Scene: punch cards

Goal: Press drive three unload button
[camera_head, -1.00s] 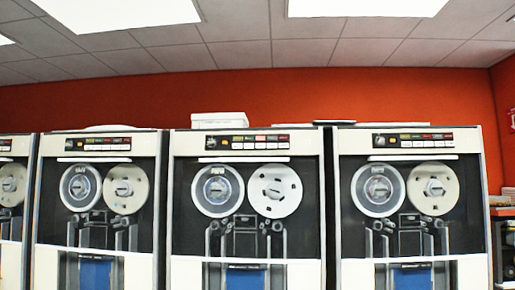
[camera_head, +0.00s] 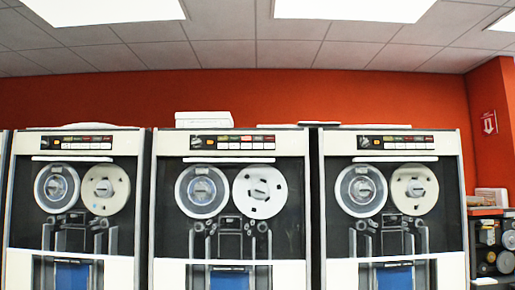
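Three tape drives stand side by side: a left drive (camera_head: 20,265), a middle drive (camera_head: 170,275) and a right drive (camera_head: 447,270). A sliver of another shows at the left edge. Each full drive has two reels and a dark strip of small coloured buttons above them: left strip (camera_head: 73,142), middle strip (camera_head: 232,142) and right strip (camera_head: 395,142). The button labels are too small to read, so I cannot tell which is unload. No drive number is readable. Neither of my grippers is in view.
A white box (camera_head: 203,119) lies on top of the middle drive. An orange wall (camera_head: 330,95) is behind the drives. The floor is out of view.

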